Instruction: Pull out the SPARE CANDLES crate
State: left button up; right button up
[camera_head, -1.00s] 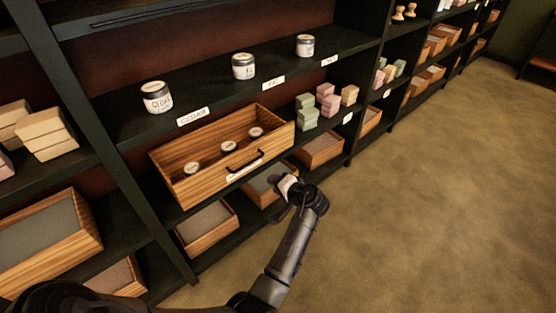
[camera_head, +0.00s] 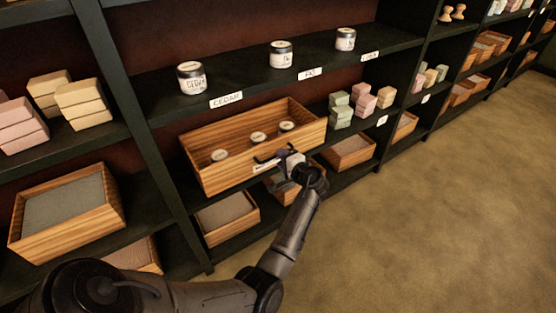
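A wooden crate (camera_head: 212,182) sits on the middle shelf below the jars. It holds 3 small round candle tins (camera_head: 258,138). Its front has a dark bar handle and a white label (camera_head: 268,166) too small to read here. My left gripper (camera_head: 283,158) is at the front of this crate, at the right part of the handle. The fingers overlap the handle, and I cannot tell whether they are closed on it. My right gripper is not in view.
Labelled jars (camera_head: 191,77) stand on the shelf above, one marked CEDAR. Soap blocks (camera_head: 341,110) are stacked right of the crate. Other wooden crates (camera_head: 228,236) sit on the lower shelf. The floor (camera_head: 430,220) at the right is clear.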

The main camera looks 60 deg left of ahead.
pick_arm(q)
jog(key=shift+b+x, duration=0.5)
jog(key=shift+x, duration=1.1)
grip_shut()
